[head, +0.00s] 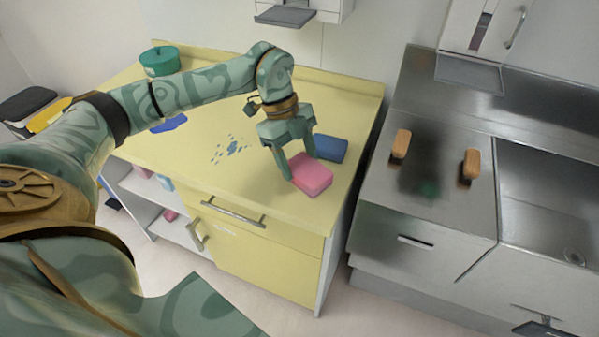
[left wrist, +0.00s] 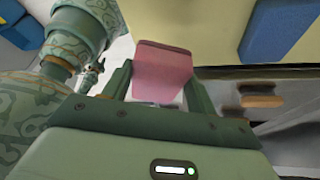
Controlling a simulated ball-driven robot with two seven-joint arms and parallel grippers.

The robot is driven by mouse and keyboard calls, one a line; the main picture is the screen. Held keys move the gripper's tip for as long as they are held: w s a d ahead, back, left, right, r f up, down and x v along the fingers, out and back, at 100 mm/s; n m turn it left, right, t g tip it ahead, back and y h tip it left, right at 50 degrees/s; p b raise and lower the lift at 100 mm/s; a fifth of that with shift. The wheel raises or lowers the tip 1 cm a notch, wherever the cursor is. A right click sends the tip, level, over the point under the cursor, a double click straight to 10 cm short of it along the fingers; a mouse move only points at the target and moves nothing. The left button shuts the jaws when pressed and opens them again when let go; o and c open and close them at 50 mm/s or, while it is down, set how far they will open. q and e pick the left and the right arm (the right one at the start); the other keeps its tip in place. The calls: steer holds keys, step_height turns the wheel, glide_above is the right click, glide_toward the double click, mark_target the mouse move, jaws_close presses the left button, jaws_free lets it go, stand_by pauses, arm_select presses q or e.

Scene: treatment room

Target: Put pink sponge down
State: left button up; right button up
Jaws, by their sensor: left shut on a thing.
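The pink sponge (head: 311,174) is a small block at the front right corner area of the yellow counter (head: 250,205). My left gripper (head: 297,170) is shut on it from above. In the left wrist view the pink sponge (left wrist: 162,72) sits between the two green fingers (left wrist: 158,95). In the head view it is at or just above the counter top; I cannot tell whether it touches. My right gripper is not in view.
A blue sponge (head: 330,148) lies just behind the pink one. Blue spots (head: 232,147) and a blue cloth (head: 169,123) are on the counter. A teal pot (head: 160,61) stands at the back left. Two brown-topped brushes (head: 401,144) are on the steel counter, beside the sink (head: 545,205).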

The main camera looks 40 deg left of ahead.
mark_target(299, 161)
arm_select(q)
steer(key=f, duration=0.1)
steer(key=w+a+f, duration=0.1)
steer(key=w+f+b, duration=0.1)
steer(key=shift+w+a+f, duration=0.25)
steer(key=shift+a+f, duration=0.1)
steer(key=shift+f, duration=0.05)
step_height(299, 161, down, 3)
steer(key=shift+w+a+f+b, duration=0.1)
steer(key=shift+b, duration=0.25)
steer(key=o, duration=0.9)
steer(key=shift+o, duration=0.2)
